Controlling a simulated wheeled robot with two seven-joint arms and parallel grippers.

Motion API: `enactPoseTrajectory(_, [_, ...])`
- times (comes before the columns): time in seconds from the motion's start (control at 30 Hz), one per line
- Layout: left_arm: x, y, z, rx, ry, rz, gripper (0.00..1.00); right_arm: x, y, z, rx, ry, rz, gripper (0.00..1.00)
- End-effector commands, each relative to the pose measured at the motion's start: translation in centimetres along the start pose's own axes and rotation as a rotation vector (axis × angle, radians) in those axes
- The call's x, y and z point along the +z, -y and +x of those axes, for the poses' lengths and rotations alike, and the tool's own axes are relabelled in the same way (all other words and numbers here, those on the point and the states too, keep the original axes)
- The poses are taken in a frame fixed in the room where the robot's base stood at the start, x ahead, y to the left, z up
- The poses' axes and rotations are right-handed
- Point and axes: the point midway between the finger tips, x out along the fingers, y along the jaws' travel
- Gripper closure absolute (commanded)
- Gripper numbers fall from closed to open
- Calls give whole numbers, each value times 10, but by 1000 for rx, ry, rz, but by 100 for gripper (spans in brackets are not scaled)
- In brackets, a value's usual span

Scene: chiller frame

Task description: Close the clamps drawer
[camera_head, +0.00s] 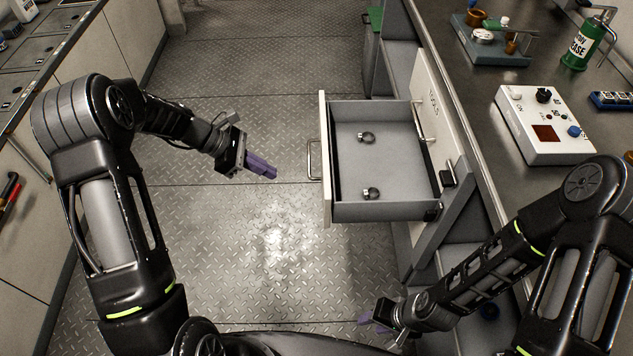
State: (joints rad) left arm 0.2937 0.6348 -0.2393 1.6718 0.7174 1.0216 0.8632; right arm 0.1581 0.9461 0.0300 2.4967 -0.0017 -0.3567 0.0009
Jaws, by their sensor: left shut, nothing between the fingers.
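The drawer (385,212) stands pulled out from the cabinet on the right, a grey box with a pale front panel (324,150) facing left. A metal handle (312,160) is on that front. Two small ring clamps, one farther (366,138) and one nearer (370,193), lie inside it. My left gripper (272,172) is shut and empty, with purple fingers pointing right, a short gap left of the handle. My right gripper (370,318) is low in the view, below the drawer, its purple fingers partly visible; I cannot tell whether it is open.
A dark worktop (480,125) on the right carries a white control box (545,125), a green grease can (585,42) and a small fixture (490,40). A counter (60,25) runs along the left. The metal floor (230,250) between them is clear.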

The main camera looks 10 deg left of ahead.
Motion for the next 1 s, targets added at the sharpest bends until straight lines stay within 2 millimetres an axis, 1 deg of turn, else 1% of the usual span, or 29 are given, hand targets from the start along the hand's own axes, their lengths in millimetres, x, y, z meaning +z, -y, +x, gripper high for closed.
enactPoseTrajectory(0.27, [0, 0, 2, -2, -1, 4, 100, -1, 0, 0, 1, -1, 1, 64])
enactPoseTrajectory(0.37, [0, 0, 7, -2, -2, 5, 100, -1, 0, 0, 1, -1, 1, 64])
enactPoseTrajectory(0.47, [0, 1, 16, -4, -1, 5, 100, -1, 0, -1, 1, -1, 1, 64])
enactPoseTrajectory(0.57, [1, 1, 30, -5, -1, 5, 100, -1, 1, -3, 1, -1, 1, 64])
enactPoseTrajectory(0.67, [0, 2, 49, -6, -1, 5, 100, -1, 1, -4, 1, -1, 1, 64])
enactPoseTrajectory(0.93, [0, 2, 103, -5, -2, 5, 100, -1, 3, -9, 1, -1, 1, 64])
enactPoseTrajectory(1.0, [11, 1, 110, -4, -2, 9, 100, -1, 5, -14, 1, -1, 1, 64])
